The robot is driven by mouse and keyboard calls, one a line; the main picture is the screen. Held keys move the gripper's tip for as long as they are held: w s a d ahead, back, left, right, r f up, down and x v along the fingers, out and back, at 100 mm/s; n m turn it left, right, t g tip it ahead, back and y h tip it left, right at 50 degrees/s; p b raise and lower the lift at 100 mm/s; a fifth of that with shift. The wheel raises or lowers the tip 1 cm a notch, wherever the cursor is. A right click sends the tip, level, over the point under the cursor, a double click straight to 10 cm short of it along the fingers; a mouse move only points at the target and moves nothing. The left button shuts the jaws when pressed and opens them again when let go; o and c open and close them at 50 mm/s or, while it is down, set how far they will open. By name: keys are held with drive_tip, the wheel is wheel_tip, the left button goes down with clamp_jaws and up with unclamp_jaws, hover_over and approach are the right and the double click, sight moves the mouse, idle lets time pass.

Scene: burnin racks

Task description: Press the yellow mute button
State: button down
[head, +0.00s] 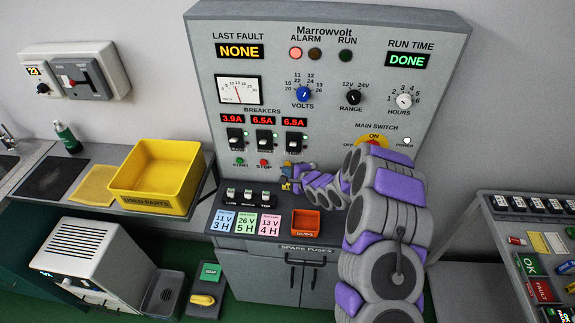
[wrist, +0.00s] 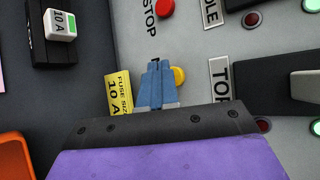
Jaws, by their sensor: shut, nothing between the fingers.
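The yellow button (wrist: 180,76) is on the grey panel face in the wrist view, partly covered by my fingers. My gripper (wrist: 160,66) is shut and empty, its blue fingertips side by side and overlapping the button's left edge in the picture. I cannot tell whether they touch it. The word MUTE is not readable in either view.
The red stop button (head: 263,163) is close by on the panel and also shows in the wrist view (wrist: 165,8). A yellow fuse size label (wrist: 118,95) is left of my fingers. Breaker switches (head: 265,145) sit above, and an orange fuse tray (head: 306,223) stands below.

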drive_tip(key=shift+w+p, duration=0.45)
drive_tip(key=shift+p, duration=0.1)
idle(0.6)
idle(0.4)
drive_tip(key=shift+s+d, duration=0.1)
drive_tip(key=shift+s, duration=0.75)
drive_tip(key=s, duration=0.5)
idle(0.8)
